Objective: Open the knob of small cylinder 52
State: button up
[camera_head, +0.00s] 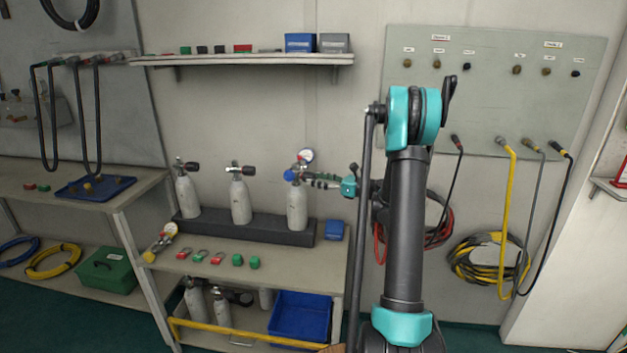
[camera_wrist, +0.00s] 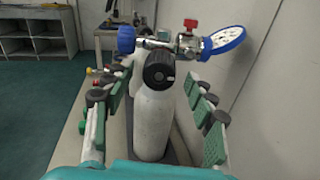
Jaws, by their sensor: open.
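Three white small cylinders stand upright in a dark rack (camera_head: 262,235) on the bench: a left one (camera_head: 187,197), a middle one (camera_head: 240,203) and a right one (camera_head: 297,207). I cannot read any number on them. The right cylinder carries a regulator with a blue knob (camera_wrist: 126,39) and a round gauge (camera_head: 306,156). Its black valve knob (camera_wrist: 159,70) faces the wrist camera. My gripper (camera_head: 322,180) is open, just right of that cylinder's top. In the wrist view its green-padded fingers lie either side of the cylinder (camera_wrist: 153,120), with nothing gripped.
A blue box (camera_head: 334,230) stands at the rack's right end. Red and green small parts and a loose gauge regulator (camera_head: 160,240) lie along the bench front. A shelf (camera_head: 240,60) hangs above. Hoses (camera_head: 490,260) hang from the wall panel (camera_head: 490,110) at right.

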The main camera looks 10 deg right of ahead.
jog(key=shift+x, duration=0.9)
jog(key=c, duration=1.2)
